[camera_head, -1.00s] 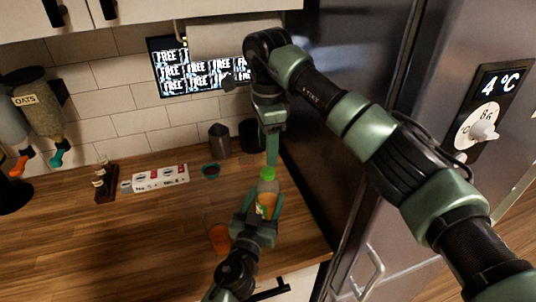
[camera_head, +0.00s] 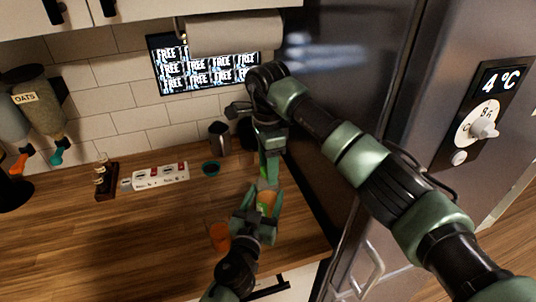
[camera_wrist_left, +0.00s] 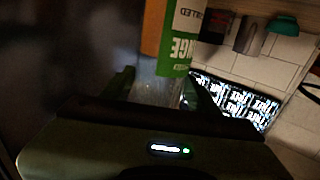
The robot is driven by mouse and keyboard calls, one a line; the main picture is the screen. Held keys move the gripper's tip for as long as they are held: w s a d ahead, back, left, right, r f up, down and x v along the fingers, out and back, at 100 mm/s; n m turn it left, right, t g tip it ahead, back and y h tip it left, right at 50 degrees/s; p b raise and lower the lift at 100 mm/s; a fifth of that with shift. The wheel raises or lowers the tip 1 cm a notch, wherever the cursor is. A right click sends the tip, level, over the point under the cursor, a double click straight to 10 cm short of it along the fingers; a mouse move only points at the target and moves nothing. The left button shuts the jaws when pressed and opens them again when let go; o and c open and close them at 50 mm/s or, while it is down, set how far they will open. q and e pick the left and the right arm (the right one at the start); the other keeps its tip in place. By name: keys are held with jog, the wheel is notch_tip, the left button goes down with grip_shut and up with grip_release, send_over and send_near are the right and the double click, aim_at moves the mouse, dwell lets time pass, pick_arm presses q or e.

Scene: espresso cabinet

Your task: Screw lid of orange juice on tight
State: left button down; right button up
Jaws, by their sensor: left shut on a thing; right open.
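The orange juice bottle (camera_head: 265,200) stands at the right end of the wooden counter. In the left wrist view its green and white label (camera_wrist_left: 184,38) shows. My left gripper (camera_head: 262,206) is shut around the bottle's body from the near side. My right gripper (camera_head: 268,172) points down at the bottle's top, with its fingers open. The green lid is mostly hidden by the right fingers, and I cannot tell whether they touch it.
An orange cup (camera_head: 219,237) stands left of my left gripper. The fridge (camera_head: 345,130) is close on the right. The counter's left-middle is clear.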

jog(key=shift+f, duration=0.3)
grip_shut()
jog(key=m, duration=0.5)
jog(key=shift+m, duration=0.4)
jog(key=m, duration=0.7)
jog(key=shift+f, duration=0.1)
jog(key=shift+o, duration=0.4)
grip_release()
